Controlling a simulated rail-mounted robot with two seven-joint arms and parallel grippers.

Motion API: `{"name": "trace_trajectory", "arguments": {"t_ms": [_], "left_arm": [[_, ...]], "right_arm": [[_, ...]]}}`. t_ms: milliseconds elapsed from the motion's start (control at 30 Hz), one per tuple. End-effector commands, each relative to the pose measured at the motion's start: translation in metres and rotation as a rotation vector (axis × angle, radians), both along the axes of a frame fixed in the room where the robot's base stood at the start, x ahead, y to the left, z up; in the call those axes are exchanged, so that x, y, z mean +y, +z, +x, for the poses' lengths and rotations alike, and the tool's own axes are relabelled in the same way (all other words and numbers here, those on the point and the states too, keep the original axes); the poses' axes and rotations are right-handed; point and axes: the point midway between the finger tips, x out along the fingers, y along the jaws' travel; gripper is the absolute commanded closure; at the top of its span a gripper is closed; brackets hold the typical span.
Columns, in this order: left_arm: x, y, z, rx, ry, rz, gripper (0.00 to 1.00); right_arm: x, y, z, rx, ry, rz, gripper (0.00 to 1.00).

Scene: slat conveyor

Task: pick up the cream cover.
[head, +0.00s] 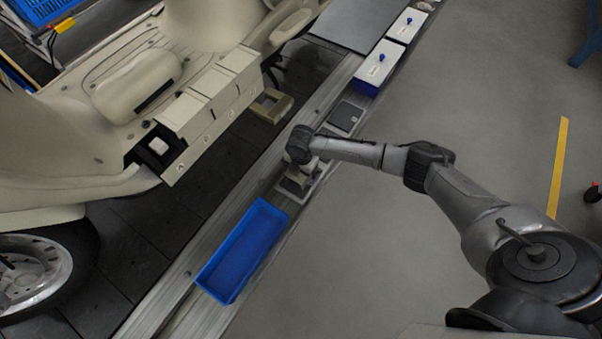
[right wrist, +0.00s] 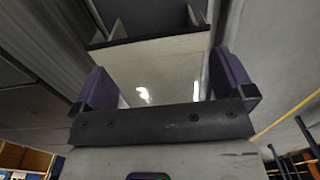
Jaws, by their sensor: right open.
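The cream cover (right wrist: 160,68) shows in the right wrist view as a flat, pale, shiny panel between the two purple fingers of my right gripper (right wrist: 170,85). The fingers are apart, one on each side of it; I cannot tell whether they touch it. My left gripper is not in view.
An empty blue tray (head: 242,251) lies on the slat conveyor (head: 180,300). Farther along are a dark plate (head: 346,116) and white-lidded boxes (head: 378,65) with blue knobs. A cream scooter body (head: 60,140) with several cream boxes (head: 212,95) stands left.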

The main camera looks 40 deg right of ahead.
Motion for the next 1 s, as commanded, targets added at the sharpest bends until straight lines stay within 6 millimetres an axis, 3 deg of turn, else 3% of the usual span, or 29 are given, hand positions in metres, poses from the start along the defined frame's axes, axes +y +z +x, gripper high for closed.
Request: {"name": "trace_trajectory", "arguments": {"t_ms": [33,100,333,900,1000], "left_arm": [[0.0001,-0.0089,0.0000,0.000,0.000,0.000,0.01],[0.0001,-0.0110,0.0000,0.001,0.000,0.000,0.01],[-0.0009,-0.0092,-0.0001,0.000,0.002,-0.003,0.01],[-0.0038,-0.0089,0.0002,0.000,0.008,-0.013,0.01],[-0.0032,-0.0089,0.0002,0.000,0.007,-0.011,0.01]], "right_arm": [[0.0001,-0.0110,-0.0003,0.001,0.000,0.000,0.00],[-0.0001,-0.0140,-0.0002,0.001,0.000,0.000,0.00],[0.0000,-0.0129,-0.0003,0.001,0.000,0.000,0.00],[0.0000,-0.0129,-0.0004,0.001,0.000,0.000,0.54],[0.0000,-0.0127,-0.0002,0.000,0.000,0.000,0.55]]}}
